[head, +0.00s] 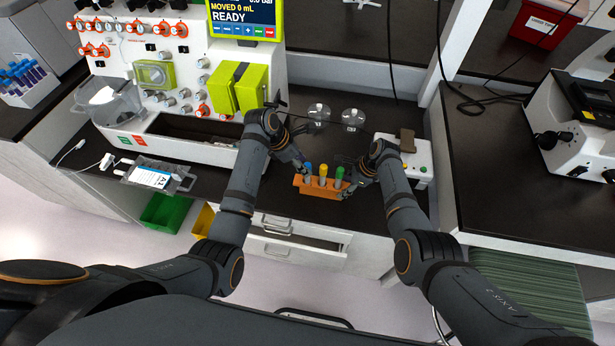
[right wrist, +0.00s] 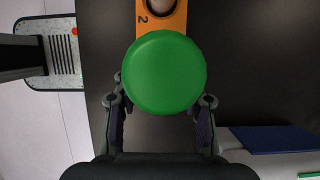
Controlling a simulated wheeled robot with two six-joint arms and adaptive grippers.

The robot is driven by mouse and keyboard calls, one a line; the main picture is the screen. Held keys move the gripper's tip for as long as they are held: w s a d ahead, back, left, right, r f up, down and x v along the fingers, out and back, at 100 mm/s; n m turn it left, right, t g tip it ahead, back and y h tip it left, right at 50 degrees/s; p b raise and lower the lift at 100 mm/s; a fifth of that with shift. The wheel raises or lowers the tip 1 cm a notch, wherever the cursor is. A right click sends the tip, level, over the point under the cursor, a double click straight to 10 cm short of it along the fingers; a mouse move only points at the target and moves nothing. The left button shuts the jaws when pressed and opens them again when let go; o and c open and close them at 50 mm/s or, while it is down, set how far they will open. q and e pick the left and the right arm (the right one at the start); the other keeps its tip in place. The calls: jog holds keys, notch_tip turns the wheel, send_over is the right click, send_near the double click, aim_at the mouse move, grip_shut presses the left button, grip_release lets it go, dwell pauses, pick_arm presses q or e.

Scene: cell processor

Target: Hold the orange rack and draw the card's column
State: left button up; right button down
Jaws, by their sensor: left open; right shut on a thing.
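The orange rack (head: 318,190) stands near the front edge of the dark bench. It holds tubes with a blue cap (head: 308,168), a yellow cap (head: 323,169) and a green cap (head: 339,172). My right gripper (head: 346,187) is shut on the rack's right end. In the right wrist view the green cap (right wrist: 165,72) covers the contact, with the rack (right wrist: 160,22), marked 2, beyond it. My left gripper (head: 301,167) is open beside the blue cap; whether it touches is unclear. A white card (head: 151,177) with dark print lies on a clear pouch at the left.
The cell processor (head: 190,75), its screen reading READY, stands behind at left. Two clear round dishes (head: 353,118) lie behind the rack. A small white device (head: 416,160) stands right of my right gripper. A drawer (head: 290,243) is open below the bench edge.

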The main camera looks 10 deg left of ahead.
pick_arm(q)
jog(key=shift+x, duration=1.4)
grip_shut()
